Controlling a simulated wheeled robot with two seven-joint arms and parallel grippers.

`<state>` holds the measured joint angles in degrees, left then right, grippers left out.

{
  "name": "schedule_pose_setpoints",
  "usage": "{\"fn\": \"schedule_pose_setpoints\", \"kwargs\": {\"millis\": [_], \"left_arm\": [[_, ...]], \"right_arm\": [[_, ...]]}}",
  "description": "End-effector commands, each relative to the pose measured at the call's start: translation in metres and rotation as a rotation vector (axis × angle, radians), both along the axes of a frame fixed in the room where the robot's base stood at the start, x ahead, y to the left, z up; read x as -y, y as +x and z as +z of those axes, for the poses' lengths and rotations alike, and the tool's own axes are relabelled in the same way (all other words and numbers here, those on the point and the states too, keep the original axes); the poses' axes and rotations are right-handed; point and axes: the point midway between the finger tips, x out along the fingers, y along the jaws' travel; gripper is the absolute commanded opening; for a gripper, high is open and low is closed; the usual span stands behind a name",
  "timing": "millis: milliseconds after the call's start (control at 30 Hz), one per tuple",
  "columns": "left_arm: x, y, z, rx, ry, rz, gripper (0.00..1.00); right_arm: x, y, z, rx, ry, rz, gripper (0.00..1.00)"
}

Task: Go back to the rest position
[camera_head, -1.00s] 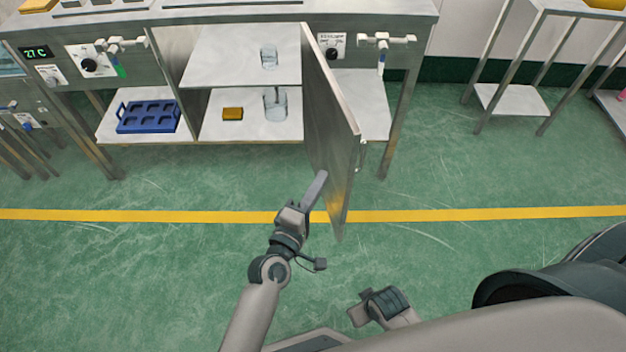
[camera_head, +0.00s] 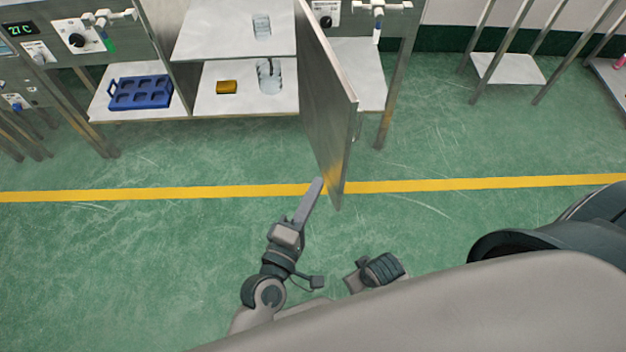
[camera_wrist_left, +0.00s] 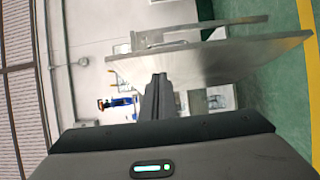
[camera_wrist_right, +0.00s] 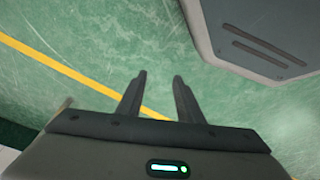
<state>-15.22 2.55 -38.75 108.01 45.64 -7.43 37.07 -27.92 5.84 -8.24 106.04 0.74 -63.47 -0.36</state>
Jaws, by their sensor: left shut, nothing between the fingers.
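My left gripper (camera_head: 317,184) is shut and empty, low in front of the open steel cabinet door (camera_head: 328,110). In the head view its fingertips show just left of the door's lower part, and I cannot tell whether they touch it. In the left wrist view the shut fingers (camera_wrist_left: 160,78) point towards the door panel (camera_wrist_left: 215,62). My right gripper's fingers are hidden in the head view; in the right wrist view the right gripper (camera_wrist_right: 160,76) is open with nothing between its fingers, above the green floor.
A steel rack (camera_head: 508,68) stands at the right. The green floor (camera_head: 120,245) is clear around the yellow line.

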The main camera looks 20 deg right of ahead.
Motion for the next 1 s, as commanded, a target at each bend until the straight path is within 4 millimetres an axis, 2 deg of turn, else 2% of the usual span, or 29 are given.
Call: {"fn": "schedule_pose_setpoints", "kwargs": {"millis": [667,767,833,967,1000], "left_arm": [[-0.002,0.000,-0.003,0.002,0.015,0.003,0.00],[-0.007,0.002,-0.016,0.005,0.065,0.010,0.00],[-0.015,0.004,-0.032,0.012,0.130,0.016,0.00],[-0.039,0.007,-0.079,0.023,0.319,0.025,0.00],[-0.050,0.006,-0.097,0.026,0.391,0.024,0.00]], "right_arm": [[-0.001,-0.004,-0.004,-0.006,0.001,-0.002,0.33],[-0.002,-0.003,-0.006,0.000,0.003,0.000,0.33],[-0.003,-0.001,-0.008,0.009,0.006,0.001,0.33],[-0.006,0.003,-0.016,0.033,0.012,0.003,0.33],[-0.007,0.004,-0.019,0.043,0.014,0.004,0.33]]}}
